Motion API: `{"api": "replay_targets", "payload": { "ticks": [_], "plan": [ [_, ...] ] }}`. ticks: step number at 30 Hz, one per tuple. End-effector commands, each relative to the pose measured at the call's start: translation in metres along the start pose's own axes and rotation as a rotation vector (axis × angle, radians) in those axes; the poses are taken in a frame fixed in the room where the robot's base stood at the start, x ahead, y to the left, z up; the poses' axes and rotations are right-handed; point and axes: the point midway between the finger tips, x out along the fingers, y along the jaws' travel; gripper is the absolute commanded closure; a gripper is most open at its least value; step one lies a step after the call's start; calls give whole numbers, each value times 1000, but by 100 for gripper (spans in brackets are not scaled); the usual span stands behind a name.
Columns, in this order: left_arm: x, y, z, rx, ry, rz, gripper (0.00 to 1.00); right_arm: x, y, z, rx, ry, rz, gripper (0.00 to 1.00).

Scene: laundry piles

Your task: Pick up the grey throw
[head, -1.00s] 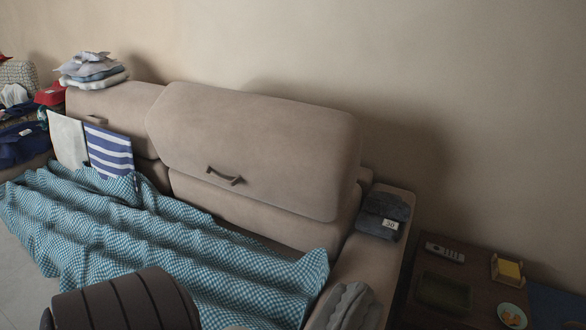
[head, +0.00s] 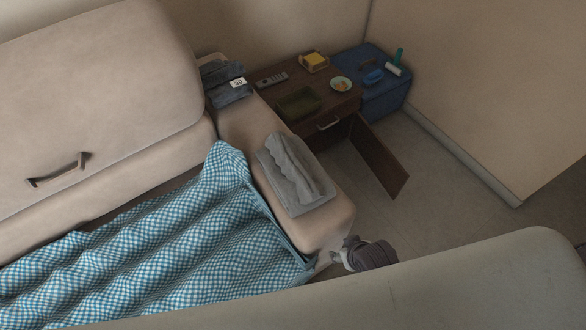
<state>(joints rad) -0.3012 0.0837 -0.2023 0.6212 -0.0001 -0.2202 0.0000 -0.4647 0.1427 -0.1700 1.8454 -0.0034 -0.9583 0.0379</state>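The grey throw (head: 293,176) is a folded, slightly rumpled light-grey cloth. It lies on top of the sofa's beige armrest (head: 330,222), right of the blue-checked cloth (head: 150,240). No gripper touches it. A dark-grey ribbed part with a paler tip, apparently my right gripper (head: 338,257), shows low beside the front end of the armrest, apart from the throw. It is partly hidden behind a large beige shape in the foreground. Its fingers are too small to read. My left gripper is out of view.
Dark folded clothes with a label (head: 226,84) lie at the armrest's back. Beyond stands a brown side table (head: 330,108) with a remote, tray and dish; its door (head: 380,160) hangs open. A blue box (head: 385,95) is beside it. Floor right of the armrest is clear.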

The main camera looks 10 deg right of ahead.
Motion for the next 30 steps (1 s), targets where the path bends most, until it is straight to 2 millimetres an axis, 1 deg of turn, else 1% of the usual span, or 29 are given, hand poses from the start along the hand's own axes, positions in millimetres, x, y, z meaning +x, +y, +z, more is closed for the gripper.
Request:
{"api": "replay_targets", "payload": {
  "ticks": [1, 2, 3, 5, 6, 9, 12, 15, 18, 22, 25, 30],
  "plan": [
    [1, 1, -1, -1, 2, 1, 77, -13, 2, -15, -2, 35, 3, 38],
    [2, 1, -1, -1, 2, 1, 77, -21, 2, -24, -3, 59, 3, 38],
    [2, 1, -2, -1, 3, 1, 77, -32, 3, -39, -6, 103, 4, 38],
    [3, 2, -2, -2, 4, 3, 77, -47, 3, -69, -12, 214, 1, 38],
    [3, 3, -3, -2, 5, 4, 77, -52, 3, -85, -16, 280, -4, 38],
    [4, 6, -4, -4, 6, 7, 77, -59, 0, -114, -24, 416, -22, 38],
    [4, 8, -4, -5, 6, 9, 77, -66, -2, -138, -33, 537, -43, 38],
    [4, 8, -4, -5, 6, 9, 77, -72, -6, -156, -42, 640, -68, 38],
    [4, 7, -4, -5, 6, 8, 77, -79, -9, -169, -48, 719, -91, 38],
    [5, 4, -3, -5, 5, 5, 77, -80, -12, -179, -53, 769, -107, 38],
    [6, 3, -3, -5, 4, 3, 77, -71, -14, -191, -52, 779, -109, 38],
    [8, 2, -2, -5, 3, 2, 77, -46, -18, -215, -52, 778, -109, 38]
  ]
}}
